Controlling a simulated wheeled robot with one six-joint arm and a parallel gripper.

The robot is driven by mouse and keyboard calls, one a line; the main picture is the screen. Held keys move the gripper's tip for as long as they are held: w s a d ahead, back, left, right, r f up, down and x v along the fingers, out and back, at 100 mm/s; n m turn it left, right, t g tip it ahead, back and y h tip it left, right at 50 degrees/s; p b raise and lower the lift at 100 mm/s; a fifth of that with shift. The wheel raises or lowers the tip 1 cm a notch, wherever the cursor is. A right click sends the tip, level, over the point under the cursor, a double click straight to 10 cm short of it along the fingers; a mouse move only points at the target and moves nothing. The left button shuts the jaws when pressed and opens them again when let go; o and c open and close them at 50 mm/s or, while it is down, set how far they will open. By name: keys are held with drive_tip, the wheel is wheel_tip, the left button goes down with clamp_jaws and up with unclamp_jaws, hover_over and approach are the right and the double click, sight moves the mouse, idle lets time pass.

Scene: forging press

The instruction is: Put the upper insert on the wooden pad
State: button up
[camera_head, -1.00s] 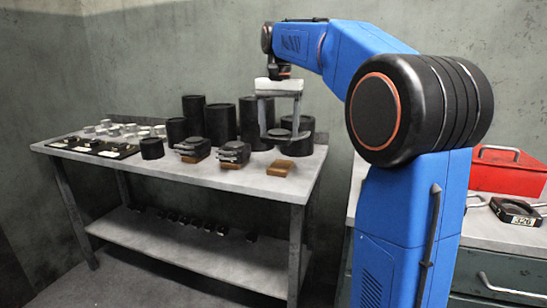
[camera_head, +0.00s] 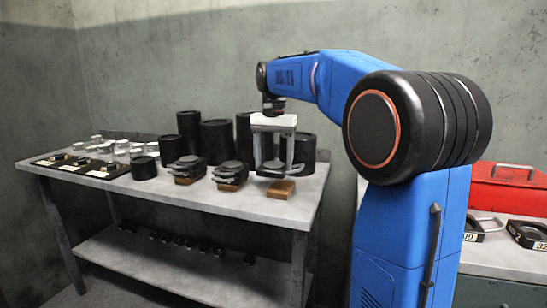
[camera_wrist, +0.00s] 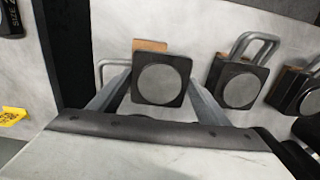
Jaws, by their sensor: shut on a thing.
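The upper insert (camera_head: 271,168) is a dark block held between the fingers of my gripper (camera_head: 272,166), which is shut on it. In the wrist view the insert (camera_wrist: 161,82) shows as a black square with a round grey face, a finger on each side. The bare wooden pad (camera_head: 281,190) lies at the front right of the table. The insert hangs just above and behind the pad in the head view; I cannot tell the exact gap. In the wrist view the pad (camera_wrist: 150,46) is mostly hidden behind the insert, its upper edge showing.
Two dark inserts with handles (camera_head: 230,172) (camera_head: 187,166) sit on wooden pads to the left on the grey table (camera_head: 190,193). Black cylinders (camera_head: 216,140) stand behind. A red toolbox (camera_head: 508,185) is on the right bench. Bare tabletop surrounds the pad's front.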

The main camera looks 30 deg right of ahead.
sight(274, 164)
drive_tip(key=shift+f, duration=1.95)
drive_tip(key=o, duration=2.1)
drive_tip(key=shift+f, duration=0.15)
wheel_tip(274, 164, up, 12)
drive_tip(key=shift+r, duration=0.15)
drive_tip(key=s+a+f+n+t, duration=0.1)
drive_tip(key=s+a+f+n, duration=0.1)
drive_tip(key=s+f, duration=0.7)
drive_tip(key=s+a+f+n+t, duration=0.2)
drive_tip(key=s+a+f+n, duration=0.1)
drive_tip(key=s+f, duration=0.7)
drive_tip(key=s+a+f+n+t, duration=0.1)
drive_tip(key=s+a+f+n, duration=0.2)
drive_tip(key=s+f, duration=0.6)
drive_tip(key=shift+s+a+f+n+t, duration=0.1)
drive_tip(key=shift+s+n+t, duration=0.15)
drive_tip(key=shift+s, duration=0.85)
drive_tip(key=shift+s+a+f+n+t, duration=0.15)
drive_tip(key=shift+s+n, duration=0.1)
drive_tip(key=shift+s, duration=0.8)
